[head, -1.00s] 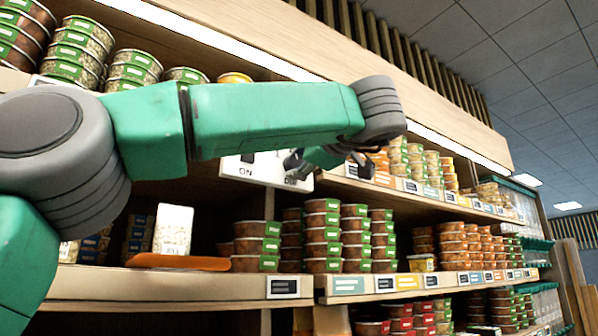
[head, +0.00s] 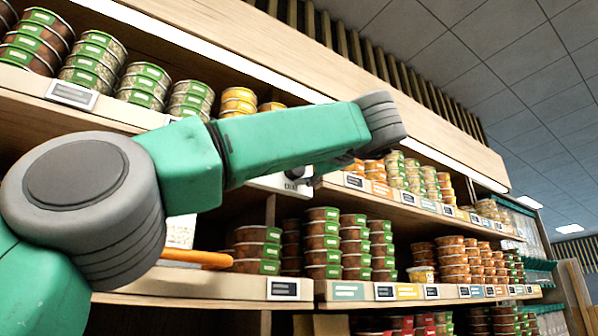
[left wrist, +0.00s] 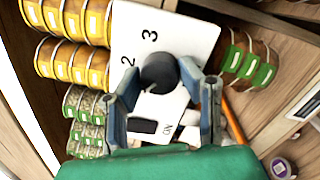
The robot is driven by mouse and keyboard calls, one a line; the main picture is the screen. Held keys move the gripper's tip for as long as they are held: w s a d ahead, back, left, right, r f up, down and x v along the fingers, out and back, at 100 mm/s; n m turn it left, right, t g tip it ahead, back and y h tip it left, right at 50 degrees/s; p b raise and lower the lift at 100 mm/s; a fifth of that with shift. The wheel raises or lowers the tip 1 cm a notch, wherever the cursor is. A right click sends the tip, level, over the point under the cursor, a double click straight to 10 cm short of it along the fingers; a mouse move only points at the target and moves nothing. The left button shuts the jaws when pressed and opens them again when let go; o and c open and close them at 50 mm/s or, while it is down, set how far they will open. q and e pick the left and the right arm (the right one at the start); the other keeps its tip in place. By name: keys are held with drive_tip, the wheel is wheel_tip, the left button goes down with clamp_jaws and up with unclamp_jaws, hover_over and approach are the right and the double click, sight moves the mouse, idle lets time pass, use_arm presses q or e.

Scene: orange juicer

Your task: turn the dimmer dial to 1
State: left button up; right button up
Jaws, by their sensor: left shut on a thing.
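The dimmer dial is a dark round knob (left wrist: 160,72) on a white panel (left wrist: 180,40) marked 2, 3 and ON, seen in the left wrist view. My left gripper (left wrist: 168,84) has one finger on each side of the knob and is shut on it. I cannot read the knob's exact setting, as its pointer is not clear. In the head view the panel (head: 272,184) shows in part below my green forearm, which hides its upper part and most of the gripper. My right gripper is in neither view.
The panel sits among shelves. Yellow-labelled tins (left wrist: 70,65) and green-labelled tins (left wrist: 85,115) stand beside it in the left wrist view. Stacked tins (head: 322,240) fill the shelf below, with an orange object (head: 196,258) to their left.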

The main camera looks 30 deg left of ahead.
use_arm(q)
drive_tip(key=shift+w+d+f, duration=0.1)
idle(0.4)
drive_tip(key=o, duration=0.9)
drive_tip(key=shift+o, duration=1.3)
drive_tip(key=shift+w, duration=0.15)
drive_tip(key=v, duration=1.2)
drive_tip(key=shift+w+d, duration=0.25)
drive_tip(key=shift+w, duration=0.1)
drive_tip(key=shift+a+f, duration=0.15)
drive_tip(key=shift+a, duration=0.1)
